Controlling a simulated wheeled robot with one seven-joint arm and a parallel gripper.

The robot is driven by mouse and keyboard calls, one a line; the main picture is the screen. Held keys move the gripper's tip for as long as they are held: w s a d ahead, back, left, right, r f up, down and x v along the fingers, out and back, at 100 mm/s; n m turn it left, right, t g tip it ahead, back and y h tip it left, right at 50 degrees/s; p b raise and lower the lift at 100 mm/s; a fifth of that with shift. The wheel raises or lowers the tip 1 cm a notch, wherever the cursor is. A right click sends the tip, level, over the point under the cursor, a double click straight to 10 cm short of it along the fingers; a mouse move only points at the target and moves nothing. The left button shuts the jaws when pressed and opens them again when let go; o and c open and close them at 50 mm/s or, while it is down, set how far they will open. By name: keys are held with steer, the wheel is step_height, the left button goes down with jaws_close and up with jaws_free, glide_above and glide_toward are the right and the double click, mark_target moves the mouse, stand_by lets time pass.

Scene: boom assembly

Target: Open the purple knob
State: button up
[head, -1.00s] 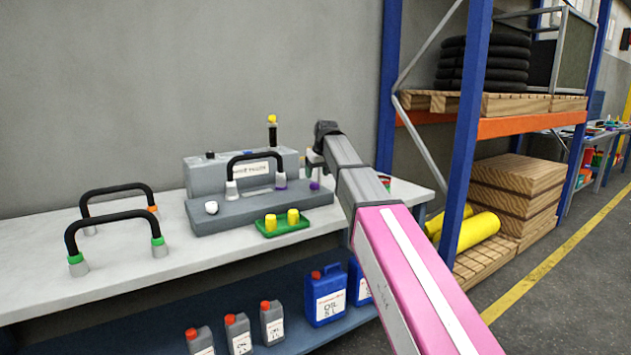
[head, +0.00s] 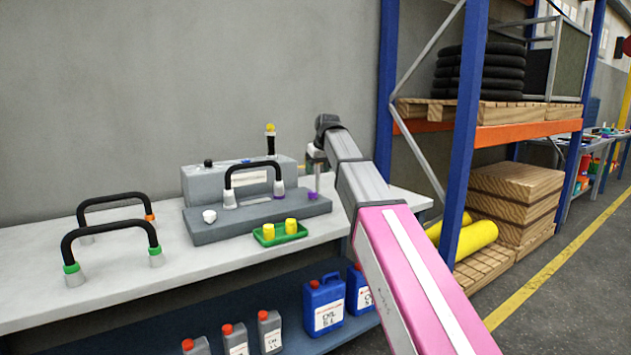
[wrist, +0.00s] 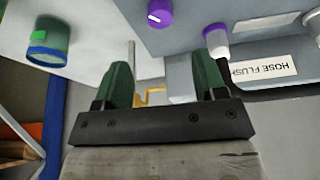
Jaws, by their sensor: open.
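The purple knob (head: 312,196) sits at the right end of the grey box's low front step (head: 290,209). In the head view my gripper (head: 316,165) is just above the knob, partly hidden by my wrist.
A black handle (head: 254,167) with a purple-ringed foot stands left of the knob. A blue shelf post (head: 465,130) stands right.

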mark_target(313, 192)
steer(key=x, duration=1)
steer(key=shift+w+f, duration=0.1)
steer(key=shift+f, duration=0.3)
steer(key=c, duration=0.9)
